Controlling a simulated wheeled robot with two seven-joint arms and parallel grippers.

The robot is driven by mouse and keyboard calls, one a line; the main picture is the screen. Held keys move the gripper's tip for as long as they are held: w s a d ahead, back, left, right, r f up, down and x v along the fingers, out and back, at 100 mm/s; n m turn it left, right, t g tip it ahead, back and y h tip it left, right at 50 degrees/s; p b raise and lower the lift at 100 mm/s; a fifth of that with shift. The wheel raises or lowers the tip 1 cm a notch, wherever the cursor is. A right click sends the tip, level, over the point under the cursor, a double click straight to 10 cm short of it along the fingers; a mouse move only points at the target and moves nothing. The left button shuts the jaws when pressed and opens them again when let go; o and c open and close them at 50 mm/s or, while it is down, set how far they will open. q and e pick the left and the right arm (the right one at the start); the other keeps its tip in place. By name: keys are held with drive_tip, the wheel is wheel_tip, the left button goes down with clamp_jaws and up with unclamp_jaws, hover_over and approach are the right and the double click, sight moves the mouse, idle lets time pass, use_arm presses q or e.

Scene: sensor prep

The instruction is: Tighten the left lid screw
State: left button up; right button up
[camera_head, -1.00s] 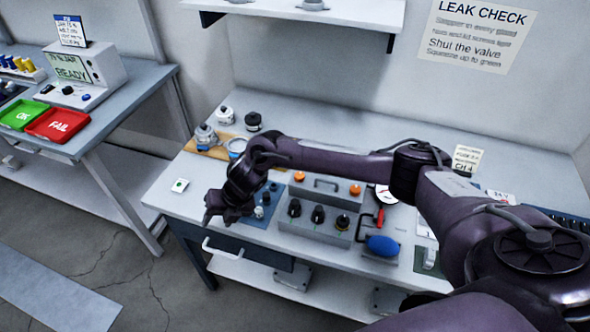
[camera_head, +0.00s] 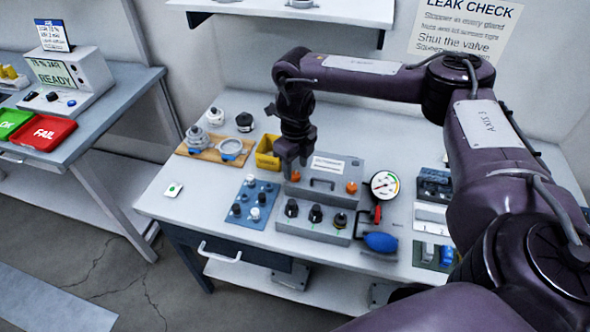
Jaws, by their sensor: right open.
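The grey box lid (camera_head: 322,172) with a handle and a white label lies on the table behind a row of dark knobs. The left lid screw (camera_head: 295,177) has an orange head at the lid's left end. The right lid screw (camera_head: 351,187) has a like orange head at the other end. My right gripper (camera_head: 295,167) points down over the left screw, jaws open. Its fingers partly hide the lid's left end, and I cannot tell whether they touch the screw. My left gripper is not in view.
A pressure gauge (camera_head: 384,185) and a blue bulb (camera_head: 380,242) are right of the box. A blue mat (camera_head: 246,212) with small fittings lies left of it. A yellow bin (camera_head: 266,153) stands close behind the gripper's left side. The table's front left is mostly clear.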

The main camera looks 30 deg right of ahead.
sight(295, 177)
drive_tip(key=shift+f, duration=1.25)
drive_tip(key=c, duration=1)
